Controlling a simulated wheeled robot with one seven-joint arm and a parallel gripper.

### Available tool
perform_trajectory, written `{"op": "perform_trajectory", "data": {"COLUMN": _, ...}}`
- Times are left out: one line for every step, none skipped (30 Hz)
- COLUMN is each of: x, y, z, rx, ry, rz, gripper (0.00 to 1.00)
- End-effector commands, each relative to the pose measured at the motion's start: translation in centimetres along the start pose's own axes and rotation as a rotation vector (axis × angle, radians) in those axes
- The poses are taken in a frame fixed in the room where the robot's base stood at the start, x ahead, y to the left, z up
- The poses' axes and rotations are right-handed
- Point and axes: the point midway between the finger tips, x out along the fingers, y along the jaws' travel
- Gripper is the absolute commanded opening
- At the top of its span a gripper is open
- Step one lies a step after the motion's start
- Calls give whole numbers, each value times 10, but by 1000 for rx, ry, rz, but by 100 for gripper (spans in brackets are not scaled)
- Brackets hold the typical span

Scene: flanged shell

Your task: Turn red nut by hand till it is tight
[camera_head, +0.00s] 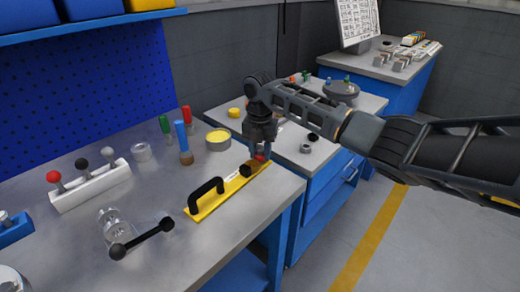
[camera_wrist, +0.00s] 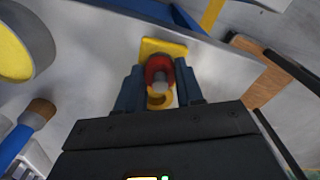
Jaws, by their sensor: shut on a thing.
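The nut's threads and underside are hidden.
A yellow-topped round tin (camera_head: 218,140), a brush (camera_head: 184,145) and a white block with ball-topped levers (camera_head: 90,188) stand on the grey bench (camera_head: 160,262). A black-ended bar (camera_head: 143,238) lies in front. The bench edge is close to the plate's right end.

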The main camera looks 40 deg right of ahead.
Motion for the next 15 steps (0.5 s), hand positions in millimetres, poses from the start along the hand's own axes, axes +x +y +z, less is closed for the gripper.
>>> {"op": "perform_trajectory", "data": {"x": -3, "y": 0, "z": -1, "rx": 33, "ry": 2, "rz": 1, "gripper": 6}}
{"op": "perform_trajectory", "data": {"x": -3, "y": 0, "z": -1, "rx": 56, "ry": 2, "rz": 1, "gripper": 6}}
{"op": "perform_trajectory", "data": {"x": -3, "y": 0, "z": -1, "rx": 87, "ry": 1, "rz": 1, "gripper": 6}}
{"op": "perform_trajectory", "data": {"x": -3, "y": 1, "z": -1, "rx": 110, "ry": 2, "rz": 1, "gripper": 6}}
{"op": "perform_trajectory", "data": {"x": -3, "y": 1, "z": -1, "rx": 135, "ry": 2, "rz": 1, "gripper": 6}}
{"op": "perform_trajectory", "data": {"x": -3, "y": 0, "z": -1, "rx": 168, "ry": 2, "rz": 1, "gripper": 6}}
{"op": "perform_trajectory", "data": {"x": -4, "y": 0, "z": -1, "rx": 192, "ry": 2, "rz": 2, "gripper": 6}}
{"op": "perform_trajectory", "data": {"x": -4, "y": 0, "z": -1, "rx": 217, "ry": 2, "rz": 1, "gripper": 6}}
{"op": "perform_trajectory", "data": {"x": -3, "y": 0, "z": -1, "rx": 249, "ry": 2, "rz": 1, "gripper": 6}}
{"op": "perform_trajectory", "data": {"x": -3, "y": 0, "z": -1, "rx": 272, "ry": 3, "rz": 1, "gripper": 6}}
{"op": "perform_trajectory", "data": {"x": -3, "y": 0, "z": -1, "rx": 295, "ry": 2, "rz": 1, "gripper": 6}}
{"op": "perform_trajectory", "data": {"x": -4, "y": 0, "z": -1, "rx": 324, "ry": 2, "rz": 1, "gripper": 6}}
{"op": "perform_trajectory", "data": {"x": -4, "y": 0, "z": -1, "rx": 347, "ry": 2, "rz": 1, "gripper": 6}}
{"op": "perform_trajectory", "data": {"x": -3, "y": 0, "z": -1, "rx": 366, "ry": 1, "rz": 1, "gripper": 6}}
{"op": "perform_trajectory", "data": {"x": -3, "y": 0, "z": -1, "rx": 393, "ry": 2, "rz": 1, "gripper": 6}}
